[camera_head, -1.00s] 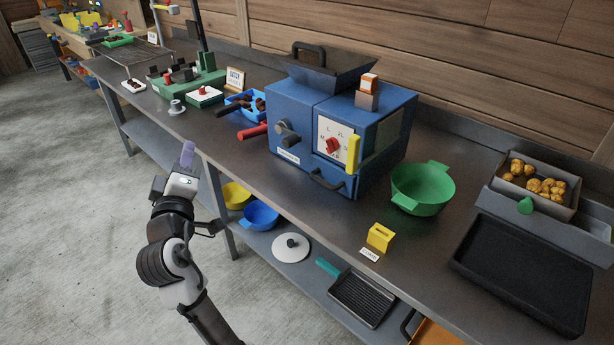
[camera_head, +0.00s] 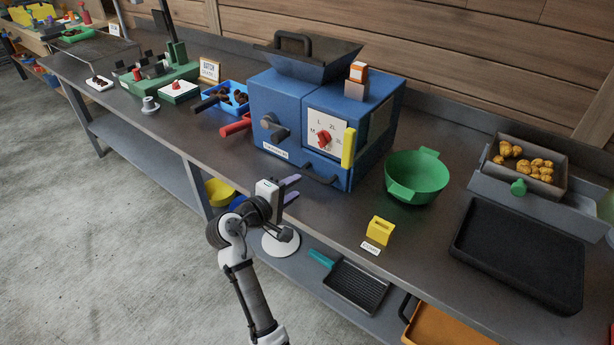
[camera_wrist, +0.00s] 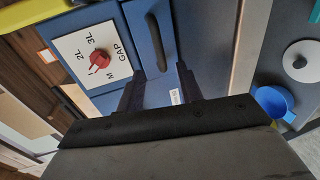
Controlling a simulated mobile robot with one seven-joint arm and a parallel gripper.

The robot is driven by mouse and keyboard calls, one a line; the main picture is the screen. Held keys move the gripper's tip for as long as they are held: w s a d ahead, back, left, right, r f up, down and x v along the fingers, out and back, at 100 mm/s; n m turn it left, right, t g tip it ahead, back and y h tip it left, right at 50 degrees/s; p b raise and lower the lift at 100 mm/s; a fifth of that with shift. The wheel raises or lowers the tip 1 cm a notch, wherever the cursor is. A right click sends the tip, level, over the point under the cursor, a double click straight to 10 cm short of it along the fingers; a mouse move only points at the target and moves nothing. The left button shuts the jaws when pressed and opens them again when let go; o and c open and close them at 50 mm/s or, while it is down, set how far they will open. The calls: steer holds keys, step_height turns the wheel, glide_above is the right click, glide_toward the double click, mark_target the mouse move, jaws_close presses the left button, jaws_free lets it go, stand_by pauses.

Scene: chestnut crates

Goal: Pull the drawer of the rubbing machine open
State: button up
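The blue rubbing machine (camera_head: 265,110) stands on the grey bench. Its drawer is low on the front, with a dark bar handle (camera_head: 320,178), and looks flush with the body. In the wrist view the handle (camera_wrist: 158,38) lies ahead of the fingertips, on the blue drawer front (camera_wrist: 137,30). My gripper (camera_head: 292,189) is in front of the machine, left of the handle and apart from it. Its two fingers are spread with nothing between them; they also show in the wrist view (camera_wrist: 160,72).
A dial panel with a red knob (camera_head: 324,139) and a yellow handle (camera_head: 348,148) sit above the drawer. A green bowl (camera_head: 418,178) and a yellow block (camera_head: 380,231) stand to the right. A red handle (camera_head: 236,126) sticks out at left. Bench before the drawer is clear.

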mark_target(311, 177)
steer(key=p+x, duration=0.1)
steer(key=x, duration=0.5)
steer(key=shift+w+d+f, duration=0.1)
steer(key=shift+w+d, duration=0.05)
steer(key=shift+w, duration=0.2)
jaws_close()
